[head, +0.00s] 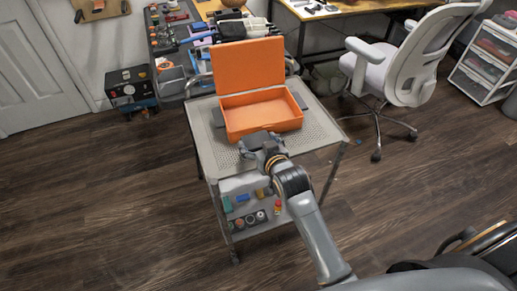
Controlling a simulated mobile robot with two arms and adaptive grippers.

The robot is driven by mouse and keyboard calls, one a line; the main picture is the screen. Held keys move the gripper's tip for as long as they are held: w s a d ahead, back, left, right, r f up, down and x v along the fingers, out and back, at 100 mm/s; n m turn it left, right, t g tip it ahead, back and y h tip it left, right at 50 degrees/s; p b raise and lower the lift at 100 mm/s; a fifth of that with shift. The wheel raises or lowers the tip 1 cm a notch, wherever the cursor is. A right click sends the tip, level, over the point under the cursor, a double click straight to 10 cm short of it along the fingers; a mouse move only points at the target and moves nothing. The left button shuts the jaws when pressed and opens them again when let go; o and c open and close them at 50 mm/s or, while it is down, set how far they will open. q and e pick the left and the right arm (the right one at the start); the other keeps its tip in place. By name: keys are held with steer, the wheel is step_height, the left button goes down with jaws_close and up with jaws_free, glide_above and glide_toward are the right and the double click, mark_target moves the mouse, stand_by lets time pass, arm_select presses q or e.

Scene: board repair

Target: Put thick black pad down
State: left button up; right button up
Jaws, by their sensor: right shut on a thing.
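My right gripper (262,141) is over the near part of the grey cart top (221,162), just in front of the open orange case (262,112). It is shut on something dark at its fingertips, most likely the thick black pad. The pad's outline is hard to tell from the dark gripper, and I cannot tell whether it touches the cart top. The orange case stands with its lid (248,65) raised at the back. My left gripper is not in view.
Dark grey pieces show at the case's left (218,116) and right (299,101) sides. The cart's lower shelf (243,229) holds several small coloured items. A white chair (408,70) stands to the right. The wooden floor (100,200) at left is clear.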

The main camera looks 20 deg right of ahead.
mark_target(258, 148)
steer(key=shift+w+d+f, duration=0.1)
steer(key=shift+w+f, duration=0.1)
steer(key=shift+w, duration=0.05)
steer(key=shift+w+f, duration=0.15)
steer(key=shift+f, duration=1.55)
steer(key=shift+f, duration=0.2)
steer(key=o, duration=1.4)
steer(key=shift+c, duration=0.2)
